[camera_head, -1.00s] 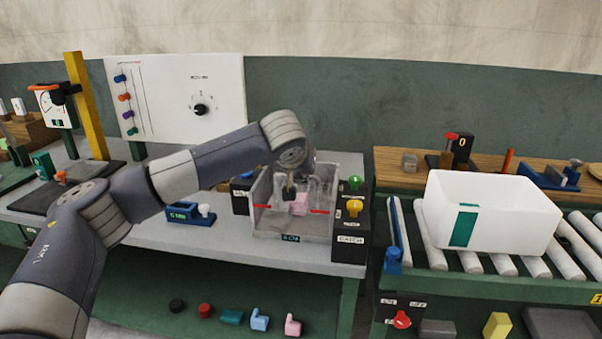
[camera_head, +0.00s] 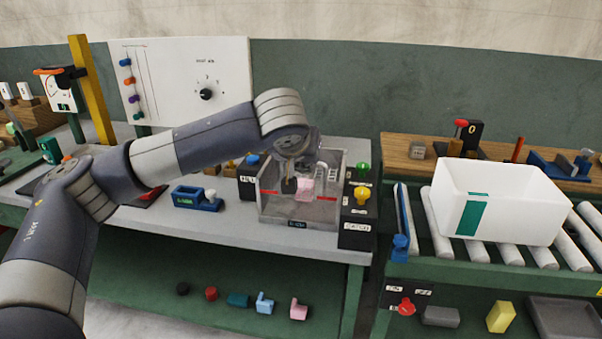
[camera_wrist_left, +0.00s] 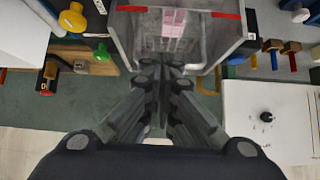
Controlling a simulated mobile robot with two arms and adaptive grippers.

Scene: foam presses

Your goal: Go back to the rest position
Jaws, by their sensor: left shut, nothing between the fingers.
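My left arm reaches in from the left in the head view, and its gripper (camera_head: 289,184) points down at the clear-walled press box (camera_head: 300,212). In the left wrist view the fingers (camera_wrist_left: 163,85) are shut and empty, close to the box's wall. A pink block (camera_head: 305,187) sits inside the box, and it also shows in the left wrist view (camera_wrist_left: 172,22). From the head view I cannot tell whether the fingertips are inside the box or just behind its front wall. My right gripper is in neither view.
A black panel with a green knob (camera_head: 362,167) and a yellow knob (camera_head: 362,193) stands right of the box. A blue device (camera_head: 195,199) lies to its left. A white bin (camera_head: 500,205) rests on the roller conveyor. A white board (camera_head: 180,80) stands behind.

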